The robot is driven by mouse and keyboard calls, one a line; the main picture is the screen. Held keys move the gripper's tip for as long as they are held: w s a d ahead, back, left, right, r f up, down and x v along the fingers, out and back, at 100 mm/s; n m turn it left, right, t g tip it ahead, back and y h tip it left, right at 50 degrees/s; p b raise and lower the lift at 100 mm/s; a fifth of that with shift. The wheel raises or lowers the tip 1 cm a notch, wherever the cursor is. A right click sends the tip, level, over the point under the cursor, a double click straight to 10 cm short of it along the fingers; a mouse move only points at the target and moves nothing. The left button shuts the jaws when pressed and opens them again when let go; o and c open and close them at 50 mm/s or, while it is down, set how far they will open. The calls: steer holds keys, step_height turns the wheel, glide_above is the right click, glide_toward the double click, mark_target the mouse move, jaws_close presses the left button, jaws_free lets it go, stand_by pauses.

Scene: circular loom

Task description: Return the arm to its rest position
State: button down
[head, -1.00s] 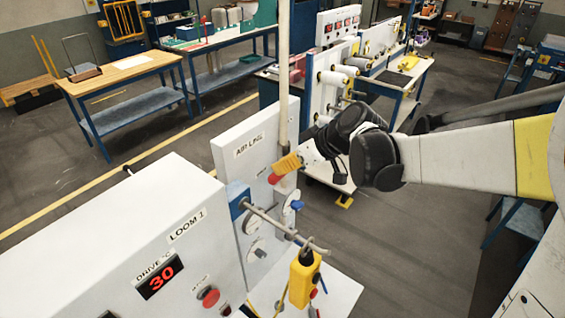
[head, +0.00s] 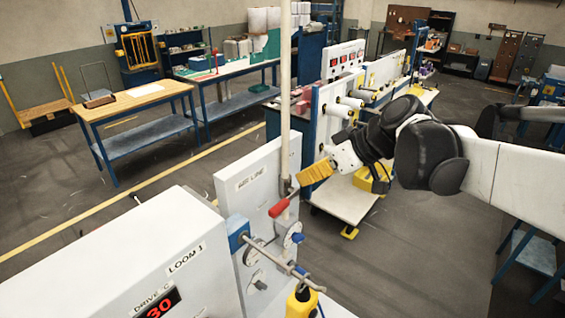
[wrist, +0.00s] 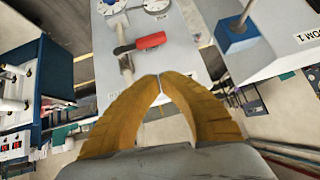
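My gripper (head: 303,178) has orange-yellow fingers and hangs at the end of my arm, above and to the right of a red-handled valve lever (head: 279,207) on the white AIR LINE panel (head: 256,185). In the wrist view the two fingertips (wrist: 160,76) meet, with nothing seen between them. The red handle (wrist: 150,41) shows beyond the tips, apart from them. My arm reaches in from the right side of the head view.
The LOOM 1 cabinet (head: 150,255) stands at front left, with a yellow pendant (head: 301,303) hanging beside it. A white roller machine (head: 335,110) stands behind my gripper. Open floor lies at lower right.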

steer(key=shift+a, duration=0.15)
steer(key=s+d+f+m+h+b, duration=0.2)
steer(key=s+f+b, duration=0.3)
steer(key=f+b, duration=0.6)
steer(key=s+d+f+m+t+h+b, duration=0.1)
steer(key=s+d+f+m+h+b, duration=0.1)
steer(key=s+f+b, duration=0.4)
steer(key=s+d+f+m+h+b, duration=0.3)
steer(key=s+f+b, duration=0.3)
steer(key=f+b, duration=1)
step_height(320, 180, down, 9)
steer(key=shift+s+d+r+m+b, duration=0.1)
steer(key=shift+s+d+m+b, duration=0.15)
steer(key=shift+d+m, duration=0.4)
